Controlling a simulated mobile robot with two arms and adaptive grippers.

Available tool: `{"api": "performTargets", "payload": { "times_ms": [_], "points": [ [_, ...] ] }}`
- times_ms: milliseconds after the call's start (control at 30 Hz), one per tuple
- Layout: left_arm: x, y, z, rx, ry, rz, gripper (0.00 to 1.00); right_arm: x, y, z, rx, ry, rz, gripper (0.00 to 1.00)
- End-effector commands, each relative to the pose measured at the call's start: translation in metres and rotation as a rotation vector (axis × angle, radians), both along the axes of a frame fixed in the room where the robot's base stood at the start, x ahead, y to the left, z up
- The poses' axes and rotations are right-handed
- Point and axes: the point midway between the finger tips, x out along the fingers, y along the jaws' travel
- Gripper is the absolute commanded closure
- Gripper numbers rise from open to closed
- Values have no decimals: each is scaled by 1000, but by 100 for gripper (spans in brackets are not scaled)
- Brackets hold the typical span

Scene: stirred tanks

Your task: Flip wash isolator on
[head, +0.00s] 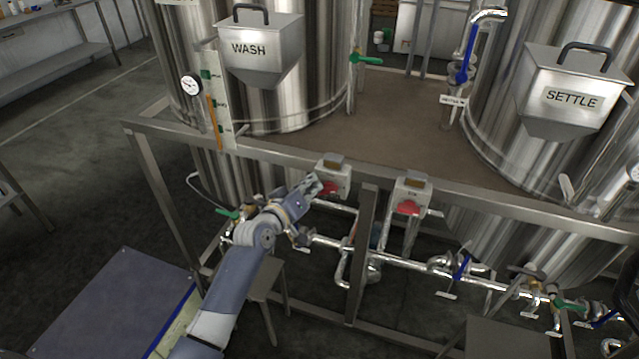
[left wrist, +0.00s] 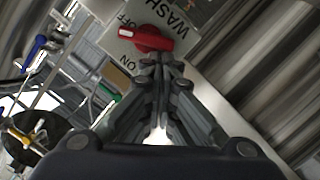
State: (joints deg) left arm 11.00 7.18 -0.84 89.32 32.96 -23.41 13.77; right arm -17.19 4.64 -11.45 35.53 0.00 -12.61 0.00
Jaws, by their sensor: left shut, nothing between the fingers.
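The wash isolator (head: 335,171) is a grey box with a red rotary handle, mounted on the frame rail below the WASH tank. In the left wrist view its plate reads WASH, OFF and ON. There the red handle (left wrist: 147,38) lies nearly crosswise in the picture, its white-marked end at the left, between the OFF and ON labels. My left gripper (head: 314,187) is shut and empty, its fingertips right by the handle. In the left wrist view the fingertips (left wrist: 162,62) are just below the handle; I cannot tell whether they touch it.
A second isolator (head: 412,188) with a red handle stands to the right on the same rail (head: 470,194). Steel pipes with valves (head: 400,263) run below. A frame post (head: 362,250) stands between the isolators. A blue-grey tabletop (head: 110,300) is at the lower left.

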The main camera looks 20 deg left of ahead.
Motion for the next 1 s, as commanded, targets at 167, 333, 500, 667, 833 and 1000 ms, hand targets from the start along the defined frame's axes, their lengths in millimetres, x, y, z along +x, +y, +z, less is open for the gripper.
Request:
{"api": "performTargets", "payload": {
  "times_ms": [167, 333, 500, 667, 833, 1000],
  "points": [
    [0, 1, -4, -43, 5, -1, 100, 0, 0, -5, 0, 0, 0, 60],
    [0, 1, -6, -81, 5, -1, 100, 0, 0, -9, 0, 0, 0, 60],
    [0, 2, -7, -121, 6, -1, 100, 0, 0, -12, 0, 0, 0, 60],
    [0, 3, -8, -156, 8, 0, 100, 0, 0, -16, 0, 0, 0, 60],
    [0, 3, -9, -188, 8, -1, 100, 0, 0, -19, 0, 0, 0, 60],
    [0, 3, -10, -216, 9, -1, 100, 0, 0, -22, 0, 0, 0, 60]
  ]
}}
